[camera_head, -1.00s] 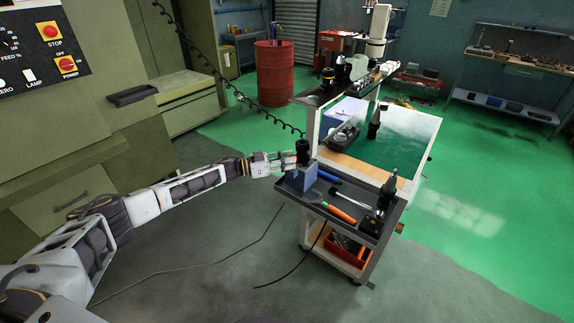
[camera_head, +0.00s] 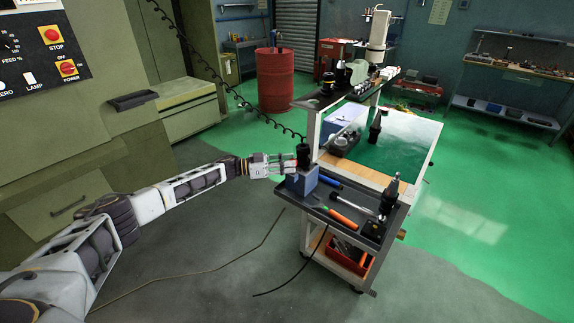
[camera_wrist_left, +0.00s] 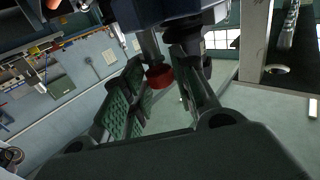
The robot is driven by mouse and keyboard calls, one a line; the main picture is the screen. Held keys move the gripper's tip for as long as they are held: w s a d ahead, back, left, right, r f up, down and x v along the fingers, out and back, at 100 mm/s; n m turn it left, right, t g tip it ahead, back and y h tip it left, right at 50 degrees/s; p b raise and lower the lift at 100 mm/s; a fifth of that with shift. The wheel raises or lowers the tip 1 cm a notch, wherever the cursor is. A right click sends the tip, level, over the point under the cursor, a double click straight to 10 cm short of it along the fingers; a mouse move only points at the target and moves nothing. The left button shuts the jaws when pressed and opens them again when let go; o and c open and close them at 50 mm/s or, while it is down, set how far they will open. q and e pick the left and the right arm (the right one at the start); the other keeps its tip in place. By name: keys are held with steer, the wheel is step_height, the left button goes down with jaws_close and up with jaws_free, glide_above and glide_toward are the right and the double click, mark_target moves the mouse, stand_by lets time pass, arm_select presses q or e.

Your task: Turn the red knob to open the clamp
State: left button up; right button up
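The red knob (camera_wrist_left: 160,76) shows in the left wrist view between the two fingers of my left gripper (camera_wrist_left: 162,92). The fingers are apart, with a gap on each side of the knob; I cannot tell that they touch it. In the head view, my left gripper (camera_head: 286,164) points right at a blue-grey clamp block (camera_head: 302,182) on the near left corner of the cart. A black tool holder (camera_head: 303,154) stands upright in the block. The knob is hardly distinguishable behind the fingers in the head view. My right gripper is in neither view.
The cart's dark tray (camera_head: 330,213) carries an orange-handled tool (camera_head: 342,217) and another dark tool holder (camera_head: 390,192) at the right. A red bin (camera_head: 347,258) sits on the lower shelf. A coiled black cable (camera_head: 225,80) hangs behind my gripper. The floor left of the cart is mostly free.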

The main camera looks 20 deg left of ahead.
arm_select(q)
steer(key=o, duration=0.3)
steer(key=shift+w+r, duration=0.1)
steer(key=shift+r, duration=0.1)
steer(key=shift+v, duration=6)
steer(key=shift+d, duration=0.1)
